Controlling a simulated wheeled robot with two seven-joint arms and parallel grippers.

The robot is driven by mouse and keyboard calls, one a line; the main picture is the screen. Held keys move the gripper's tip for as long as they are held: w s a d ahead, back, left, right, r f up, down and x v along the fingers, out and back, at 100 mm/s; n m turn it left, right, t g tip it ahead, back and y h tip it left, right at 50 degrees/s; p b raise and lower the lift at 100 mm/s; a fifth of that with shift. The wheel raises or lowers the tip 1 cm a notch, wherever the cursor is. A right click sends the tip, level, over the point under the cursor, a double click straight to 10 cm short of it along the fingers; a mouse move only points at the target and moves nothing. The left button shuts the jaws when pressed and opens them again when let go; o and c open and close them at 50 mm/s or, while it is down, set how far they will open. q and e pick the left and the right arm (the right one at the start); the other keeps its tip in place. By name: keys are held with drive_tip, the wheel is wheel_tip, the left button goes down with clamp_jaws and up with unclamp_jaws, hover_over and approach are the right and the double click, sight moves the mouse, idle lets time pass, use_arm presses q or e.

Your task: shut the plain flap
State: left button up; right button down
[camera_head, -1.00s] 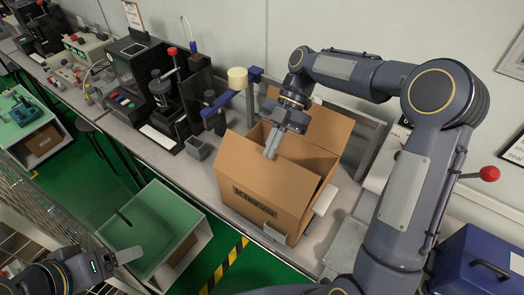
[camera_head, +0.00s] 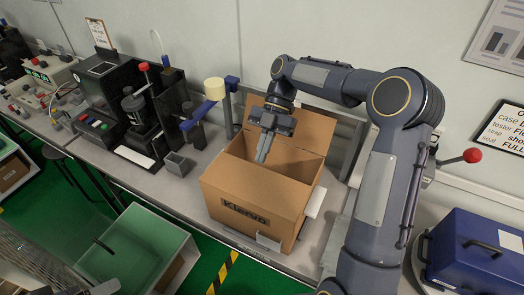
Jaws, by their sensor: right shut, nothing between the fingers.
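An open cardboard box (camera_head: 225,196) with the printed word "Klervo" on its front stands on the grey bench, in the middle of the view. A plain flap (camera_head: 302,131) without visible print stands raised at the back of the box, leaning away from the opening. My right gripper (camera_head: 263,157) hangs over the opening with its fingers shut and empty, pointing down. It is in front of the raised flap and appears apart from it.
A blue case (camera_head: 472,258) is at the right. A wall runs close behind. A green-topped stand (camera_head: 130,245) sits at lower left.

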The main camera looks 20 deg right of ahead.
idle(0.3)
drive_tip(key=shift+s+a+f+b, duration=0.4)
drive_tip(key=shift+s+a+b, duration=0.1)
drive_tip(key=shift+b, duration=0.2)
drive_tip(key=v, duration=0.8)
drive_tip(key=s+a+r+m+t+h, duration=0.1)
drive_tip(key=s+r+m+t+h, duration=0.15)
drive_tip(key=s+m, duration=0.45)
drive_tip(key=s+f+m+t, duration=0.3)
drive_tip(key=s+m+t, duration=0.1)
drive_tip(key=s+m, duration=0.4)
drive_tip(key=s+a+f+m+t, duration=0.1)
drive_tip(key=s+f+m+t, duration=0.3)
drive_tip(key=s+m, duration=0.5)
drive_tip(key=m, duration=0.3)
drive_tip(key=shift+s+a+f+m+t, duration=0.15)
drive_tip(key=shift+a+f+m+t, duration=0.1)
drive_tip(key=shift+a+m+t, duration=0.15)
